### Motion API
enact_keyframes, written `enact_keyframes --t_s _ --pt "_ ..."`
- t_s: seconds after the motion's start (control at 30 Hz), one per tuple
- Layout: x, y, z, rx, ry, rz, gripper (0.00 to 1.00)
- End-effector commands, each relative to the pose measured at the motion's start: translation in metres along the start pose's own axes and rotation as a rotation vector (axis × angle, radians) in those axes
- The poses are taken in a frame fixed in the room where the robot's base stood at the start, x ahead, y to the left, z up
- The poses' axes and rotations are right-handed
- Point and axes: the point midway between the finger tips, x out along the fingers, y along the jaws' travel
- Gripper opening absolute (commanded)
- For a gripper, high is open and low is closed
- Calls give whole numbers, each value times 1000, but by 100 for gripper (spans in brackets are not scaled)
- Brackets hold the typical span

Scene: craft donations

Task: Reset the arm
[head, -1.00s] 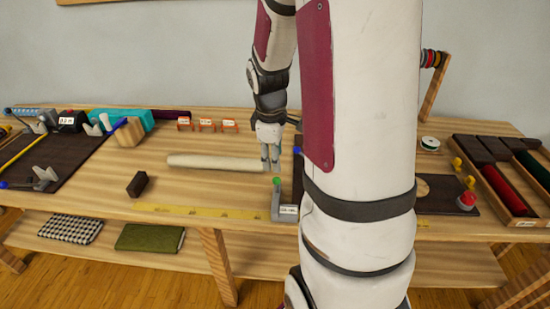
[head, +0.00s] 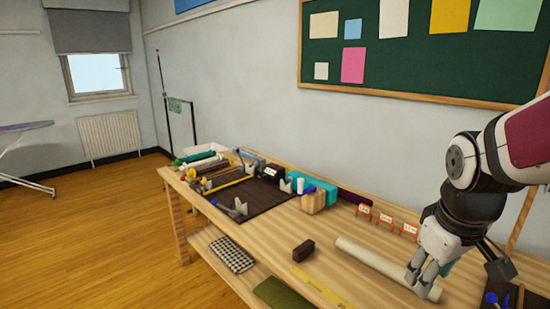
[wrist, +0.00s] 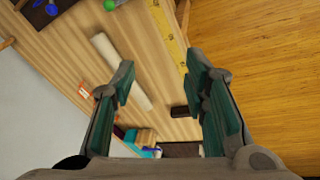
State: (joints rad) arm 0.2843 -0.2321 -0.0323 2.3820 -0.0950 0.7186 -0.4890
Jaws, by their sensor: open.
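My gripper (head: 424,282) is at the right of the head view, over the near right part of the wooden workbench (head: 355,282). It overlaps the right end of a pale cream roll (head: 375,262) in that view. In the wrist view my gripper (wrist: 165,88) has its two green-padded fingers well apart with nothing held between them. The cream roll (wrist: 120,70) lies on the bench below, apart from the fingers. My arm comes in from the right edge of the head view.
A dark brown block (head: 303,251) and a yellow ruler strip (head: 322,287) lie near the bench's front edge. Orange-framed cards (head: 364,212) stand behind the roll. A dark mat (head: 245,197) with tools is farther left. Floor left of the bench is open.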

Motion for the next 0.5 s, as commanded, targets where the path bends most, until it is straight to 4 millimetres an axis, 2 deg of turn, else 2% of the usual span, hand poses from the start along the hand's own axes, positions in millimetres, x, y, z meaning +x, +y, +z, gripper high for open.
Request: enact_keyframes --t_s 0.03,0.2,0.33,0.5 --pt "-16 -16 2 21 30 -2 41" --pt "-56 -63 19 121 98 -34 41" --pt "-75 -92 37 186 138 -66 41" --pt "-88 -113 54 240 165 -98 41"
